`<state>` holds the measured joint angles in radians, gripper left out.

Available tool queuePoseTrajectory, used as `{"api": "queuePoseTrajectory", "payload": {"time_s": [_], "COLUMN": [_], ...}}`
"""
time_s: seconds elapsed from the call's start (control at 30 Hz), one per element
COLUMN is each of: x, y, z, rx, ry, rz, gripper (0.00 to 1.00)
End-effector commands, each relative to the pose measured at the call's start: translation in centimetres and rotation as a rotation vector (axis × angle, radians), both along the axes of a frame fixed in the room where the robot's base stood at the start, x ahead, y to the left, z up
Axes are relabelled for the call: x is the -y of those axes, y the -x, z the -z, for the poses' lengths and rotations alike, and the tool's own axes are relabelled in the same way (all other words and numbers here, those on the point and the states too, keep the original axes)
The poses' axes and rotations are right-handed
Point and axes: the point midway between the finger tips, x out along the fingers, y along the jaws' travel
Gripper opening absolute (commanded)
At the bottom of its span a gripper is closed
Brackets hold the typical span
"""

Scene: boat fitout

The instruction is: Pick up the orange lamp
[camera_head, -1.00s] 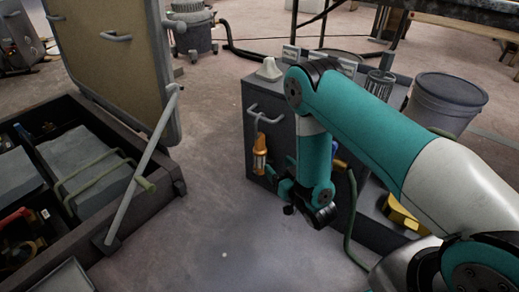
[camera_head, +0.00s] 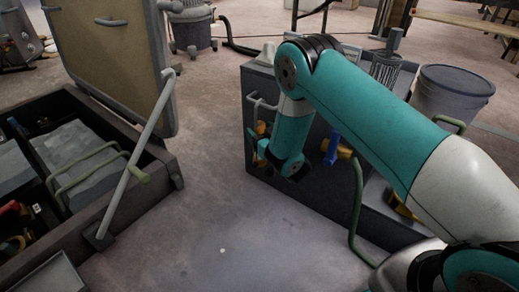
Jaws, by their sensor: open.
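The orange lamp (camera_head: 261,128) hangs at the left end face of the grey cabinet, below a grey handle. Only small orange parts of it show, as my gripper covers much of its body. My gripper (camera_head: 260,152) is at the lamp, with its dark and teal finger parts in front of it and overlapping it in the picture. The gripper is open. My teal arm hides the palm, and I cannot tell whether the lamp is between the fingers or touching them.
A grey bucket (camera_head: 450,95) stands behind. At left is an open locker (camera_head: 150,200) with a raised lid (camera_head: 115,60). The floor between is clear.

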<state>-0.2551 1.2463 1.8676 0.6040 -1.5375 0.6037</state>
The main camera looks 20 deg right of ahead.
Motion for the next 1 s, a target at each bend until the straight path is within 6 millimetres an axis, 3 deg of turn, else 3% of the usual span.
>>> {"api": "queuePoseTrajectory", "payload": {"time_s": [0.27, 0.53, 1.0], "x": [-0.04, -0.04, -0.15], "y": [-0.18, -0.17, -0.20], "z": [0.03, 0.03, -0.51], "rx": [-0.001, 0.000, 0.002], "ry": [0.000, 0.000, 0.001], "rz": [0.001, 0.001, -0.001], "gripper": [0.63, 0.01, 0.00]}}
